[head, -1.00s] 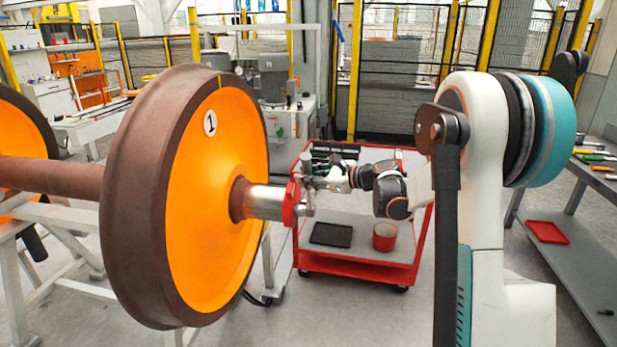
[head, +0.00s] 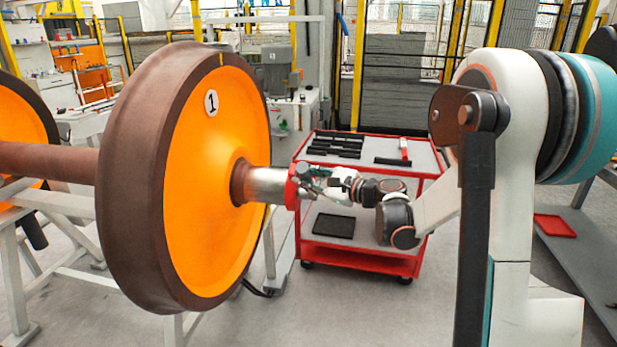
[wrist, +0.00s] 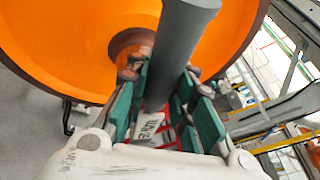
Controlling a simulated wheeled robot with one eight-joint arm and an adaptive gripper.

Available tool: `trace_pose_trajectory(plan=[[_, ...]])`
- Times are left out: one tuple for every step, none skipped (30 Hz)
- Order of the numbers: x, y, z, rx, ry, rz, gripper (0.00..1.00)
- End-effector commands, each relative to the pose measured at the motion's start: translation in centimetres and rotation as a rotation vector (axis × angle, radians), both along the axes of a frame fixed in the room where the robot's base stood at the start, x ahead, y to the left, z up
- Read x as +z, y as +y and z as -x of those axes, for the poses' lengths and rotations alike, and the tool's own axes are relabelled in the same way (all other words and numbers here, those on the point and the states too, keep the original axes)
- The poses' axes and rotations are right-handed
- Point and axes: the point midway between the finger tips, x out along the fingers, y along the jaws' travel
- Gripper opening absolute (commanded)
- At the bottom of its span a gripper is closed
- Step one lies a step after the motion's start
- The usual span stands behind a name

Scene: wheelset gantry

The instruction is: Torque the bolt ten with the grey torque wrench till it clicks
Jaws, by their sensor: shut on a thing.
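In the wrist view the thick grey shaft of the torque wrench (wrist: 178,45) stands between the green-padded fingers of my gripper (wrist: 155,103), which is shut on it. In the head view my gripper (head: 325,186) is at the end of the axle (head: 268,186), close beside its red end piece (head: 292,187). The wrench is too small to make out there. A red part with a white label (wrist: 150,127) shows between the fingers in the wrist view. Bolt ten cannot be picked out; the wrench's working end is not clear in either view.
The big orange and brown wheel (head: 215,190), marked 1, fills the left on a grey stand (head: 62,238). A red trolley (head: 365,262) with black holders (head: 335,146) and a red-handled tool (head: 404,150) stands behind my arm. A grey bench (head: 572,250) with a red tray (head: 554,225) is at right.

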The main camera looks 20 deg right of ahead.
Motion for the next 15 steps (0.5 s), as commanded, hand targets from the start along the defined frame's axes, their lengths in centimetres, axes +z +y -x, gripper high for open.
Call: trace_pose_trajectory(plan=[[-0.6,0.2,0.3,-0.002,-0.016,0.011,0.0],[-0.6,0.2,0.3,-0.002,-0.023,0.017,0.0],[-0.6,0.3,0.4,-0.002,-0.03,0.021,0.0],[-0.5,0.3,0.4,-0.002,-0.032,0.022,0.0],[-0.5,0.3,0.5,-0.002,-0.033,0.023,0.0],[-0.4,0.3,0.4,-0.002,-0.034,0.022,0.0],[-0.4,0.3,0.4,-0.002,-0.033,0.023,0.0],[-0.4,0.3,0.4,-0.002,-0.033,0.023,0.0],[-0.4,0.3,0.4,-0.002,-0.033,0.023,0.0],[-0.4,0.3,0.4,-0.002,-0.033,0.023,0.0],[-0.4,0.3,0.4,-0.001,-0.033,0.023,0.0],[-0.5,0.3,0.5,-0.001,-0.036,0.024,0.0],[-0.6,0.4,0.5,-0.001,-0.04,0.028,0.0],[-0.9,0.4,0.6,-0.001,-0.049,0.033,0.0],[-1.4,0.6,0.8,-0.001,-0.064,0.044,0.0]])
